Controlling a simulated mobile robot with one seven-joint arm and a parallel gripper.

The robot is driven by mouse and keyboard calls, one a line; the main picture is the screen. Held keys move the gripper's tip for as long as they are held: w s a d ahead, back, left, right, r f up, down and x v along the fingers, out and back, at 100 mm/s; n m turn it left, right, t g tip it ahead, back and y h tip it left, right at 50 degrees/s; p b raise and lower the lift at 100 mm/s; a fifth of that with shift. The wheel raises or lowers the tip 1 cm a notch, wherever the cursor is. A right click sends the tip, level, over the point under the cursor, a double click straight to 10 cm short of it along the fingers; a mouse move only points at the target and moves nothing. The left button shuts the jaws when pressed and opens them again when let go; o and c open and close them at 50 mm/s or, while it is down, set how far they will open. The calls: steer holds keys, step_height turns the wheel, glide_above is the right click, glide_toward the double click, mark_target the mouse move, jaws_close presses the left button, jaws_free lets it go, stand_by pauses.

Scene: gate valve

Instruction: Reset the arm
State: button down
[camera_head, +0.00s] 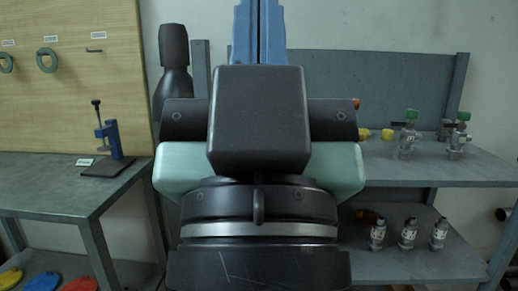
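The end of my arm fills the middle of the head view, seen from behind. It has a dark flange with a silver ring, a wide pale teal body and a dark block in front. My gripper (259,160) seems to be part of this end, but its fingertips cannot be made out. A blue, upright, two-part shape (258,32) rises behind the dark block and runs out of the top of the picture. I cannot tell whether it belongs to my gripper. Nothing held can be seen.
A grey table (62,188) with a small blue stand (112,138) is at left; coloured discs (38,283) lie below. A grey shelf unit (460,170) at right carries valves (408,138) and several small fittings (408,236). A wooden tool board (75,110) hangs behind.

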step_height(320, 180, up, 23)
steer(key=p, duration=2)
steer(key=shift+p, duration=0.4)
